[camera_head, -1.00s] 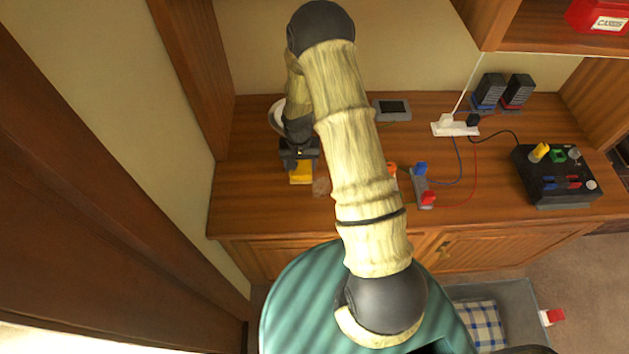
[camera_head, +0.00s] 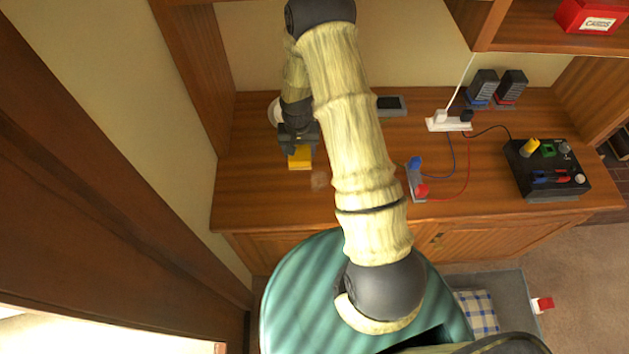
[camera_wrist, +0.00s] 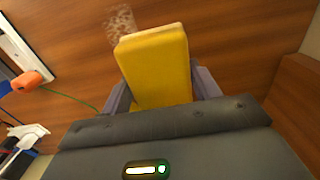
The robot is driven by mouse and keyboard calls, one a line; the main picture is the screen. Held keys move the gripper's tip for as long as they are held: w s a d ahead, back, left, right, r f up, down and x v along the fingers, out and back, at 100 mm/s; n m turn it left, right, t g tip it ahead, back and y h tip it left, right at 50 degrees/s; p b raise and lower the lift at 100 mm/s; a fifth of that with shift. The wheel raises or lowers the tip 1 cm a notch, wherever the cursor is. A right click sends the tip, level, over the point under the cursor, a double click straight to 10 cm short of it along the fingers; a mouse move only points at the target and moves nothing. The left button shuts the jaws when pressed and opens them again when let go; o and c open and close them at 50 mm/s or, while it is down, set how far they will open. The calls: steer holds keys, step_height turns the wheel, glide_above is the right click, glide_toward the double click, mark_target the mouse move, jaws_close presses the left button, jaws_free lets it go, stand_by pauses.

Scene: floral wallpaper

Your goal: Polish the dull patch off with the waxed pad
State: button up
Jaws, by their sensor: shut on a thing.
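My gripper (camera_head: 299,148) is shut on the yellow waxed pad (camera_head: 300,159), low over the left part of the wooden desk top. In the wrist view the pad (camera_wrist: 158,70) sits between my two grey fingers, with a paler edge at its far end. The dull patch (camera_head: 319,181) is a faint, pale blotch on the wood, just right of and nearer than the pad. In the wrist view the patch (camera_wrist: 121,22) shows just beyond the pad's far end, partly covered by it. I cannot tell whether the pad touches the wood.
A white power strip (camera_head: 449,124), a stand with blue and red caps (camera_head: 417,181) and a black control box (camera_head: 546,170) are on the right, joined by wires. A grey device (camera_head: 391,105) lies at the back. An orange thing (camera_wrist: 27,82) shows in the wrist view.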

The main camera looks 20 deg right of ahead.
mark_target(299, 157)
steer(key=s+f+n, duration=0.1)
steer(key=s+a+f+n, duration=0.1)
steer(key=n, duration=0.1)
steer(key=shift+s, duration=0.4)
steer(key=shift+a+f, duration=0.15)
